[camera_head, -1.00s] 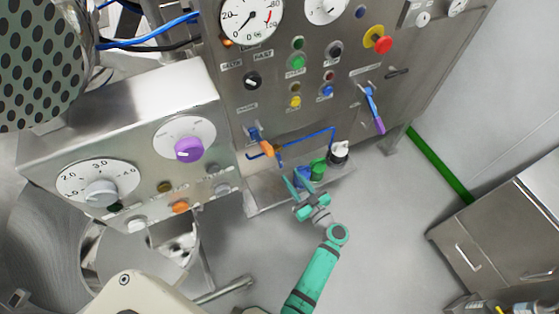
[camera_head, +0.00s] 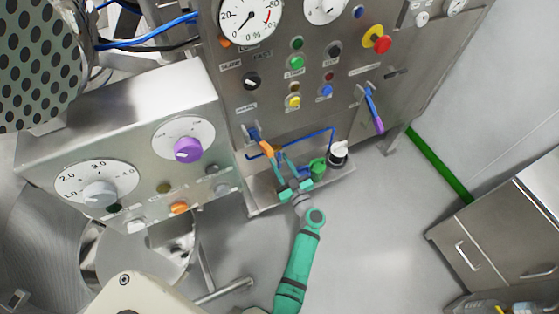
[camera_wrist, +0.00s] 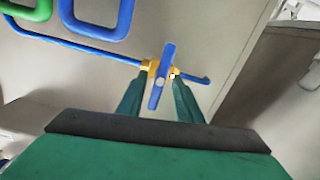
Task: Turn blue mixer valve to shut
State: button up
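The blue mixer valve (camera_wrist: 163,78) shows in the wrist view as a flat blue lever on a yellow body, set on a thin blue pipe (camera_wrist: 85,43). The lever stands steeply across the line of the pipe. My gripper (camera_wrist: 160,82) is open, with one green finger on each side of the lever and a visible gap. Whether a finger touches the valve I cannot tell. In the head view my gripper (camera_head: 280,160) is at the pipe (camera_head: 310,137), low on the steel panel, and its fingers mostly hide the valve.
An orange-and-blue lever (camera_head: 266,146) is close left of my gripper. A green jug (camera_head: 317,169) and a white-and-black container (camera_head: 338,153) stand close right on a ledge. A blue handle (camera_wrist: 97,18) shows in the wrist view. A blue-and-purple lever (camera_head: 373,110) is farther right.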

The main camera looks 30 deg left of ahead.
jog(key=shift+w+a, duration=0.35)
jog(key=shift+a, duration=0.1)
grip_shut()
jog(key=shift+w+m, duration=0.1)
jog(key=shift+m, duration=0.8)
grip_release()
